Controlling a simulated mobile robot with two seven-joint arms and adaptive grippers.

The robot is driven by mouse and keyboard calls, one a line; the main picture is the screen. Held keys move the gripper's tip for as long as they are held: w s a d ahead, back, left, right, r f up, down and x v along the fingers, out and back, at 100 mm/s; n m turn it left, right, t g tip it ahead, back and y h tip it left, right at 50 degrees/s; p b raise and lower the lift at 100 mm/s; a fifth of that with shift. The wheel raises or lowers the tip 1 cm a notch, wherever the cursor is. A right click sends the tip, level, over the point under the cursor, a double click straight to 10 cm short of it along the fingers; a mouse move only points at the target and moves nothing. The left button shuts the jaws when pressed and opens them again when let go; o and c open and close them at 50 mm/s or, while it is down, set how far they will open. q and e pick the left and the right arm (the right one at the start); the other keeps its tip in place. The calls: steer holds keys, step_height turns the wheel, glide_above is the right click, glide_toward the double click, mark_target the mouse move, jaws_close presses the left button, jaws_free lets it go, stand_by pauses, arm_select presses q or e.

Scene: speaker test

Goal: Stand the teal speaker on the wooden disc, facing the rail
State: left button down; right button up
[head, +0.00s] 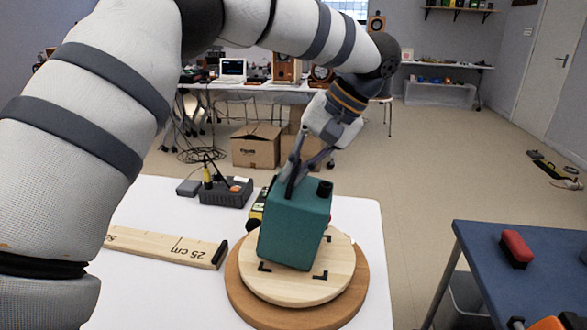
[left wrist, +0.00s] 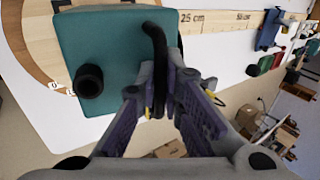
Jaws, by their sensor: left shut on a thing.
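The teal speaker (head: 293,232) is over the pale wooden disc (head: 262,285), which has black corner marks and lies on a wider brown round base (head: 243,307). The speaker looks slightly tilted; I cannot tell whether its bottom touches the disc. My left gripper (head: 292,183) is shut on the speaker's black handle (left wrist: 160,60), at its top. A black knob (head: 325,188) sticks out beside the handle. The side facing the head camera is plain teal; no speaker front shows. The wooden rail (head: 165,245), marked 25 cm, lies to the left.
On the white table (head: 365,235), a dark grey tray (head: 224,192) with small items stands behind the rail. A yellow and black thing (head: 256,211) is partly hidden behind the speaker. A blue table (head: 490,265) with a red block (head: 516,248) stands right, across a gap.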

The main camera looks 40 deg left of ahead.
arm_select(q)
steer(key=shift+d+f, duration=0.15)
steer(key=shift+f, duration=0.6)
steer(key=c, duration=1.7)
jaws_free()
steer(key=shift+o, duration=0.2)
steer(key=shift+r, duration=0.15)
steer(key=shift+r, duration=0.1)
steer(key=shift+w+r, duration=0.1)
steer(key=shift+r, duration=0.05)
steer(key=v, duration=1.1)
steer(key=shift+r, duration=0.25)
